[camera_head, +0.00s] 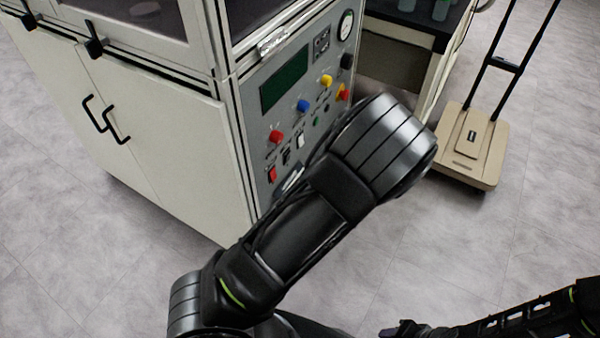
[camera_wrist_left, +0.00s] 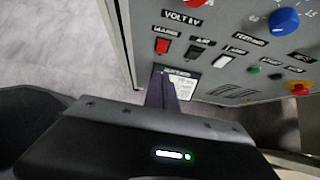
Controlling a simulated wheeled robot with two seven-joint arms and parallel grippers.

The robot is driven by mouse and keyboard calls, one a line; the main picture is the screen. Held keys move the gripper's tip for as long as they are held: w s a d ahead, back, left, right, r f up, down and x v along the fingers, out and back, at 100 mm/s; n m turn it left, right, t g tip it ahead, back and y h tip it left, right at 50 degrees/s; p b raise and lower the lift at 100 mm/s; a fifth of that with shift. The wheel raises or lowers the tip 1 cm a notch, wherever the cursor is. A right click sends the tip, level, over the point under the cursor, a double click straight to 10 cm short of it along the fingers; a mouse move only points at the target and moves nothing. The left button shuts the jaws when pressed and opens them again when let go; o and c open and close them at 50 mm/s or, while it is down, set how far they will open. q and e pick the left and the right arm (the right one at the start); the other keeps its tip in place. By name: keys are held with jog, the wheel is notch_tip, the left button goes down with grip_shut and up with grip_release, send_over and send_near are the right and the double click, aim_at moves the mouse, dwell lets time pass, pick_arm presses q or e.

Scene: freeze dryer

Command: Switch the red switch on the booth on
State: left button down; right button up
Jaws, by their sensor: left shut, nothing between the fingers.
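The red switch (camera_head: 271,174) is a small rocker at the lower left of the booth's grey control panel (camera_head: 262,122). In the left wrist view the red switch (camera_wrist_left: 162,46) sits under a label, left of a black switch and a white switch. My left gripper (camera_wrist_left: 162,88) is shut and empty, its dark fingers just below the red switch in that view, over the panel's lower left edge. I cannot tell whether they touch the panel. In the head view my left arm hides this gripper. My right gripper (camera_head: 402,329) is at the bottom right, away from the booth; its jaws are unclear.
The panel also carries a red knob (camera_head: 276,136), a blue knob (camera_head: 303,105), a yellow knob (camera_head: 326,81), a dark screen (camera_head: 284,80) and a gauge (camera_head: 346,25). A beige cart (camera_head: 478,155) stands at the right. The floor between is clear.

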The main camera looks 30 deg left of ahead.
pick_arm(q)
jog(key=shift+v, duration=0.8)
notch_tip(320, 180, down, 8)
jog(key=s+g+h+b, duration=0.1)
jog(key=s+h+b, duration=0.1)
jog(key=b, duration=0.4)
notch_tip(320, 180, up, 7)
jog(key=w+y, duration=0.2)
jog(key=shift+f+t+b, duration=0.25)
jog(key=shift+t+b, duration=0.05)
jog(key=shift+t, duration=0.1)
jog(key=shift+d, duration=0.1)
